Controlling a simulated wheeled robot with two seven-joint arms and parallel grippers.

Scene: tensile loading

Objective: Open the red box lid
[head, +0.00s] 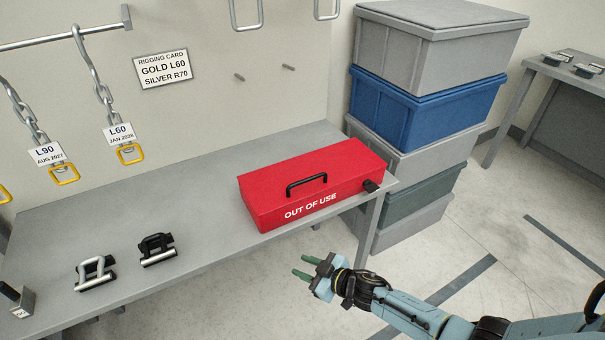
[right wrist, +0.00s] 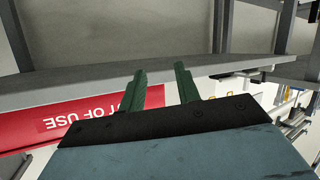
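The red box (head: 310,184) lies at the right end of the grey bench, with "OUT OF USE" in white on its front. Its lid is closed and carries a black handle (head: 306,185). My right gripper (head: 304,267) is in front of the bench edge, below and apart from the box. Its two green fingers are spread with nothing between them. The fingers also show in the right wrist view (right wrist: 162,86), with the red box (right wrist: 70,118) upside down behind them. My left gripper is not in view.
The grey bench (head: 200,190) is clear in its middle. Two shackle-like fittings (head: 96,272) (head: 156,250) lie on its left part. Chains with tags (head: 119,134) hang at the left wall. Stacked grey and blue crates (head: 425,105) stand just right of the bench.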

